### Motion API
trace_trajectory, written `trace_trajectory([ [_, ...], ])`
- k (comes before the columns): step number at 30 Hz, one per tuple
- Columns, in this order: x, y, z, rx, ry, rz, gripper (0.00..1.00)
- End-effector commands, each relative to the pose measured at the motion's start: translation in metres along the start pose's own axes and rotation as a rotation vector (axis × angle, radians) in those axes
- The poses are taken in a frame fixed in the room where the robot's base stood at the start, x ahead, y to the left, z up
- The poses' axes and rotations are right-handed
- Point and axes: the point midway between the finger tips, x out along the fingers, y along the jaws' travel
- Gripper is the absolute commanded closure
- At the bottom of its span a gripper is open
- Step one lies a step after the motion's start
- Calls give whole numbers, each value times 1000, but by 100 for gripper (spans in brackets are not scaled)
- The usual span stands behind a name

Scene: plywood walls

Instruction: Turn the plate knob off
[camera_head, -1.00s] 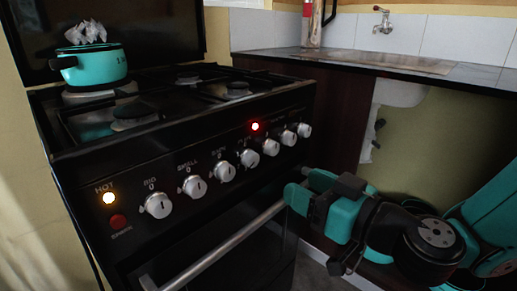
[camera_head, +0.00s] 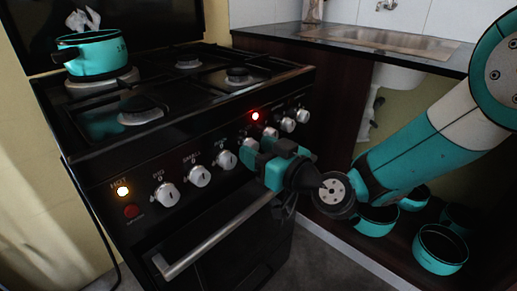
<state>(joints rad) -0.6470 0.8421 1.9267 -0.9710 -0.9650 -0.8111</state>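The black stove's front panel (camera_head: 140,177) carries a slanted row of silver knobs, including one under the "BIG" label (camera_head: 166,194), one under "SMELL" (camera_head: 200,176), and one further right (camera_head: 226,159). I cannot tell which is the plate knob. My gripper (camera_head: 250,154) is at the middle of the row, fingertips against or just in front of the panel, and partly hides a knob there. Whether it touches that knob or is open or shut does not show. A red light (camera_head: 255,116) glows above the row. A yellowish light (camera_head: 122,191) glows by "HOT".
The oven's handle bar (camera_head: 215,240) sticks out below the knobs. Several teal pots (camera_head: 440,250) stand under the sink counter (camera_head: 390,47) at right.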

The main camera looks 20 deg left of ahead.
Motion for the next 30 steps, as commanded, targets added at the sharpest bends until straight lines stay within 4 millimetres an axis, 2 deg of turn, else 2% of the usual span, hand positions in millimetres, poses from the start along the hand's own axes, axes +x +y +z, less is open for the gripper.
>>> trace_trajectory([
  [1,0,0,0,0,0,0,59],
  [5,0,0,0,0,0,0,89],
  [17,0,1,-1,57,-2,2,89],
  [30,-2,3,-2,402,-16,6,89],
])
